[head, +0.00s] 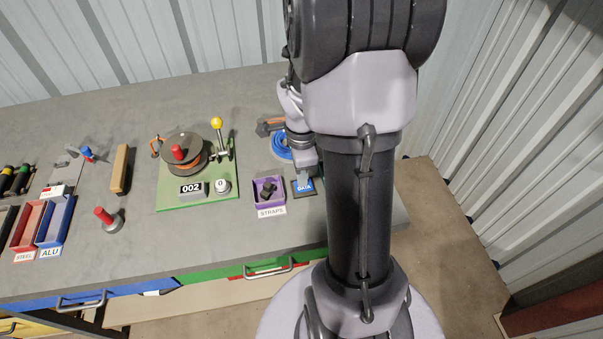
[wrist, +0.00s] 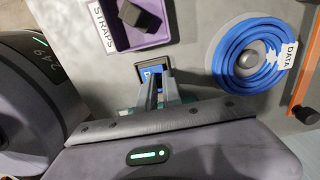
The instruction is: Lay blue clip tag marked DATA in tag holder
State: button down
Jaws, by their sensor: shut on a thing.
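The purple STRAPS bin (head: 268,190) stands just left of the holder. A blue coil (wrist: 245,60) with a white DATA label lies to the right in the wrist view, beside an orange-handled tool (wrist: 303,112). A green board (head: 200,199) with a reel is farther left.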

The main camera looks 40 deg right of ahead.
jog(key=shift+f, duration=0.3)
jog(key=c, duration=1.4)
grip_release()
jog(key=shift+c, duration=0.2)
notch_tip(320, 180, up, 7)
jog(key=p, duration=0.5)
jog(key=shift+r, duration=0.2)
jog(key=shift+f, duration=0.15)
